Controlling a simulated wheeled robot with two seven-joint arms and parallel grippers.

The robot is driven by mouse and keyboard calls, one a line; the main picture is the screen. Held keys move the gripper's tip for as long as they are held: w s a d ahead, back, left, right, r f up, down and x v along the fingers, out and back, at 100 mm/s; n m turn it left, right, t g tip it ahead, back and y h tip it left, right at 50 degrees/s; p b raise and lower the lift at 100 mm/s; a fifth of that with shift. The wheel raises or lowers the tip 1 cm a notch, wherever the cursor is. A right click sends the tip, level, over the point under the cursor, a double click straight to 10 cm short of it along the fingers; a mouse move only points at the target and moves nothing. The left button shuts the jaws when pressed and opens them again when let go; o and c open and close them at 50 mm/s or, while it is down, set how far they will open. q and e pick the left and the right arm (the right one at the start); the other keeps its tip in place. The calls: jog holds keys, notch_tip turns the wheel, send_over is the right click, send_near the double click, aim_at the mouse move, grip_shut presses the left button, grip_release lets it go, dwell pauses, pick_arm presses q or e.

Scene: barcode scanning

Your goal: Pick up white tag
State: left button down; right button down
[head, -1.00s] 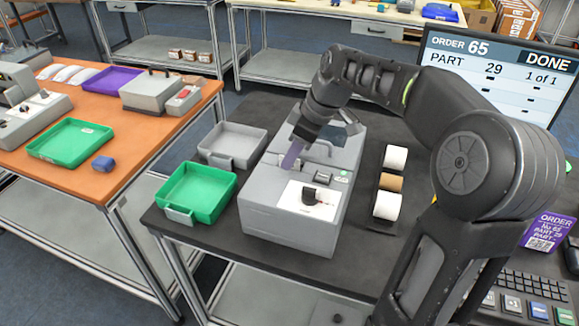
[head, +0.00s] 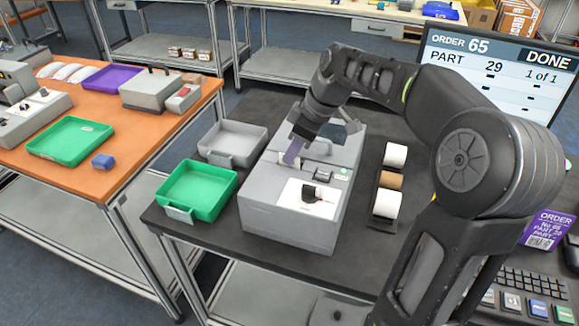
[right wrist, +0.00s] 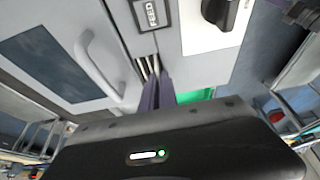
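My right gripper (head: 292,155) reaches down over the grey machine (head: 285,222). Its purple fingers point at the machine's left upper part. A small pale patch (head: 281,160) shows beside the fingertips; I cannot tell whether it is the white tag. In the right wrist view, the two purple fingers of the gripper (right wrist: 156,82) are close together beside pale, narrow strips (right wrist: 146,67) on the machine. I cannot tell whether anything is between the fingers. My left gripper is not in view.
A green tray (head: 203,192) and a grey tray (head: 232,142) stand left of the machine. A rack with rolls (head: 387,204) stands to its right. The machine's top has a black knob (head: 309,193). A monitor (head: 492,80) and keyboard (head: 530,285) are at the right.

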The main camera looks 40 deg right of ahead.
jog(key=shift+r, duration=0.1)
dwell(0.6)
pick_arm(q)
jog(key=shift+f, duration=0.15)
pick_arm(e)
notch_tip(320, 180, up, 10)
dwell(0.6)
